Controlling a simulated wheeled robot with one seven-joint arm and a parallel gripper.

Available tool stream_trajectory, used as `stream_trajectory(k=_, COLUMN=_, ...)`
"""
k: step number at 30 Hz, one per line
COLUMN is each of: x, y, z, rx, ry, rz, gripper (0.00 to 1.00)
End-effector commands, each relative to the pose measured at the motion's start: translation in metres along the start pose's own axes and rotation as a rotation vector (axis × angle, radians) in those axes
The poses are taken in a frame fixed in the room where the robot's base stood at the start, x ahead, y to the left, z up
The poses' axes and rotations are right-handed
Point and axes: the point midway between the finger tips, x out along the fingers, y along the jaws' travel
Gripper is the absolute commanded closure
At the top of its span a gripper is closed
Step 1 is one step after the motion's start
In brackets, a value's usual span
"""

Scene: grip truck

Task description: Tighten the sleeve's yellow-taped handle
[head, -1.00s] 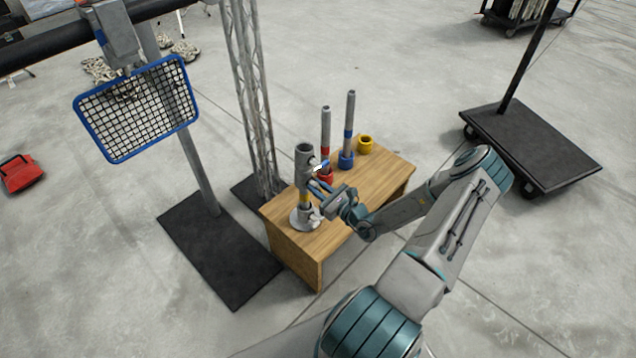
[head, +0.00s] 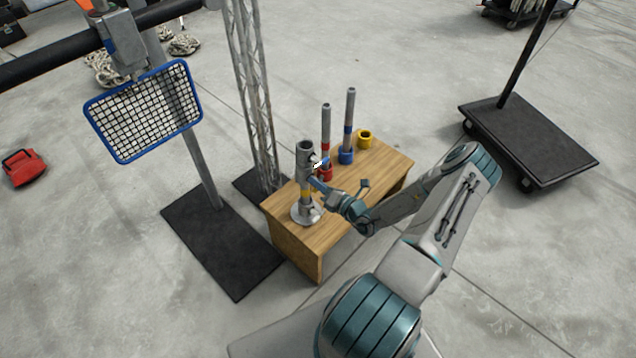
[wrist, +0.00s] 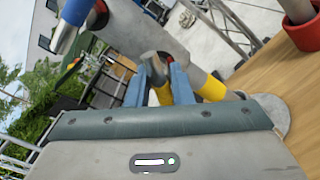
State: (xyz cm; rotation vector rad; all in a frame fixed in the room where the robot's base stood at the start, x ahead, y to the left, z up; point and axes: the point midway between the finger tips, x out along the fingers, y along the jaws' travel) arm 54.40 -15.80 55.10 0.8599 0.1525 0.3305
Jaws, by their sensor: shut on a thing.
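The grey metal sleeve (head: 305,158) sits upright on a post with yellow tape (head: 306,196) and a round grey base (head: 299,212). A handle with blue and white tape (head: 320,162) sticks out of its upper side; its blue part (wrist: 76,12) shows at the upper left in the wrist view. My gripper (wrist: 169,82) is at the sleeve's lower side, shut on the yellow-taped handle (wrist: 163,94), whose yellow end shows between the two blue fingers. In the head view my gripper (head: 318,186) hides this handle.
The wooden box (head: 385,178) also carries a red-collared post (head: 326,125), a blue-collared post (head: 349,120) and a yellow ring (head: 366,138). A truss (head: 250,90) and a stand with a blue-framed mesh (head: 145,112) are close behind and left. A black cart (head: 530,140) stands right.

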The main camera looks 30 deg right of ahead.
Motion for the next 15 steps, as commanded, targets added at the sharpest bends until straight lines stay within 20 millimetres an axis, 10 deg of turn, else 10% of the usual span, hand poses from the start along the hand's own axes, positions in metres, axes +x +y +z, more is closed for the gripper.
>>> stream_trajectory(k=15, x=-0.0009, y=-0.0024, z=0.0019, rx=0.487, ry=-0.004, rz=-0.002, gripper=1.00)
